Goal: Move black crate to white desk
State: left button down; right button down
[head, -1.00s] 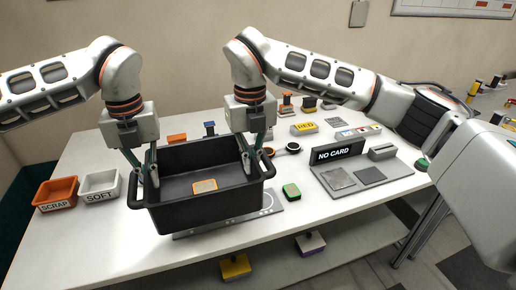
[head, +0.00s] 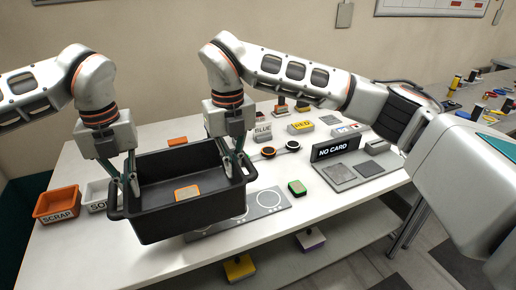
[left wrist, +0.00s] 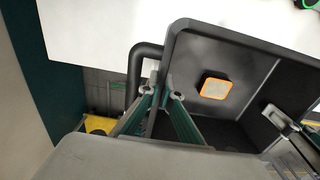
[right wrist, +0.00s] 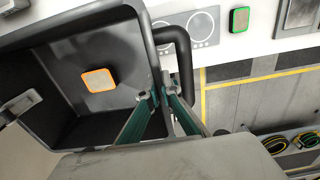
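The black crate (head: 190,220) is at the left part of a white desk (head: 330,208) in the head view; it looks raised slightly above the top, near the front edge. A grey block with an orange rim (head: 187,192) lies inside it. My left gripper (head: 124,184) is closed over the crate's left side by the handle; the left wrist view shows its fingertips (left wrist: 160,92) at the wall. My right gripper (head: 238,170) is closed over the right side; in the right wrist view its fingertips (right wrist: 158,94) meet the rim near the handle (right wrist: 185,60).
An orange SCRAP bin (head: 62,203) and a white SOFT bin (head: 95,194) stand left of the crate, SOFT partly hidden by it. A plate with circles (head: 262,203), a green-rimmed block (head: 297,187) and the NO CARD stand (head: 337,148) are to the right.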

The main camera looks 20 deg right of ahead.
aim_at(105, 247)
jog(key=j, duration=0.65)
jog(key=i+j, duration=0.1)
jog(key=j, duration=0.55)
